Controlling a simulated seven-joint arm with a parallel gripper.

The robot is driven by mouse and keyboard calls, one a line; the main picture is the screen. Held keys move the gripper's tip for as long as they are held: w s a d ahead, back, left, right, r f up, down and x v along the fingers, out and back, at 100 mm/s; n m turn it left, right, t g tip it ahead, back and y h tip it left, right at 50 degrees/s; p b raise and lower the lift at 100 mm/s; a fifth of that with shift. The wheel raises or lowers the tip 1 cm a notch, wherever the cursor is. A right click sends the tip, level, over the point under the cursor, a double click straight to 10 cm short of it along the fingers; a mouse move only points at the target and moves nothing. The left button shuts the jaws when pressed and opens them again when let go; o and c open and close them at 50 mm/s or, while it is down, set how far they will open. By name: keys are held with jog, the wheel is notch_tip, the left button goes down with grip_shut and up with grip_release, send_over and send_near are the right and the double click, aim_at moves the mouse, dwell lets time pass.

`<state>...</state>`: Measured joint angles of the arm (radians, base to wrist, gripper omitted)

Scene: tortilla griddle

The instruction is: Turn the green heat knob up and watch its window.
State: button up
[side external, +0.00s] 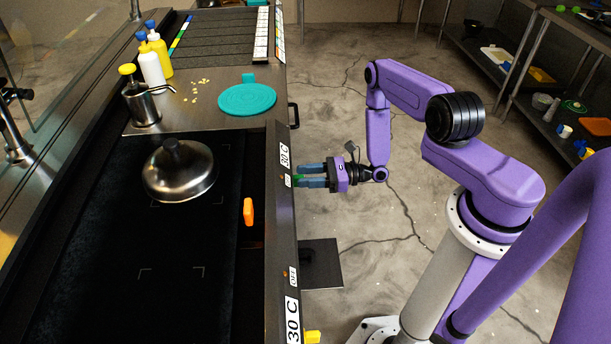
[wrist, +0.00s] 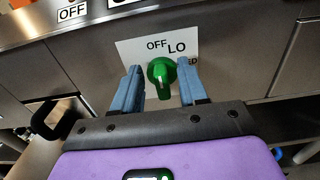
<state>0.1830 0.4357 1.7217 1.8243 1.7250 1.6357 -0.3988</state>
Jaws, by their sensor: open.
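The green heat knob (wrist: 161,73) sits on a white dial plate (wrist: 128,48) in the wrist view. The plate reads OFF and LO, and a further label is partly hidden. My gripper (wrist: 160,70) is open, with one blue finger on each side of the knob. I cannot tell whether either finger touches it. In the side view my gripper (side external: 312,176) is level at the griddle's front panel. A window reading 30 C (side external: 285,155) and a small OFF window (side external: 288,181) are on the top edge near it. An OFF window (wrist: 72,12) also shows in the wrist view.
A steel dome lid (side external: 180,175) and an orange scraper-like piece (side external: 248,211) are on the dark griddle. Another 30 C window (side external: 292,318) and a yellow knob (side external: 312,337) are nearer the camera. A teal disc (side external: 247,99) and bottles (side external: 151,66) stand farther back.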

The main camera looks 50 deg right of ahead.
jog(key=shift+w+a, duration=0.25)
grip_shut()
jog(key=shift+m, duration=0.3)
jog(key=shift+w+d+f+m, duration=0.1)
jog(key=shift+w+m, duration=0.05)
jog(key=shift+m, duration=1)
jog(key=shift+w+d+m, duration=0.1)
jog(key=shift+d+m, duration=0.05)
jog(key=shift+m, duration=1.05)
jog(key=shift+w+d+f+m, duration=0.1)
jog(key=shift+w+m, duration=0.05)
jog(key=shift+m, duration=1)
